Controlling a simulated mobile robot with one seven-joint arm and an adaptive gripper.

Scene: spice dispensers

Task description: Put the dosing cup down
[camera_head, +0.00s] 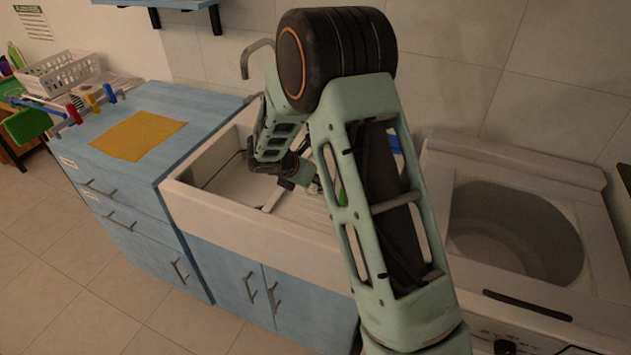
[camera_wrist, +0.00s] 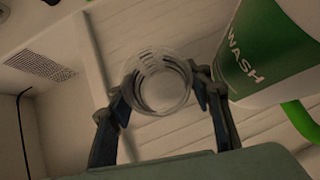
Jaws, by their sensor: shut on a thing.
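The dosing cup (camera_wrist: 150,100) is a clear, round, ribbed cup in the middle of the wrist view. My gripper (camera_wrist: 160,88) is shut on it, with one dark finger on each side. I look down into its open mouth. The ribbed white surface lies behind it, and I cannot tell whether the cup touches it. In the head view my gripper (camera_head: 305,178) is over the white sink unit (camera_head: 230,212), partly hidden by my arm. I cannot make out the cup there.
A dark grate (camera_wrist: 40,62) shows at the left. In the head view a tap (camera_head: 250,58) rises behind the sink. A blue cabinet with a yellow cloth (camera_head: 137,135) stands left; a washing machine (camera_head: 515,230) stands right.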

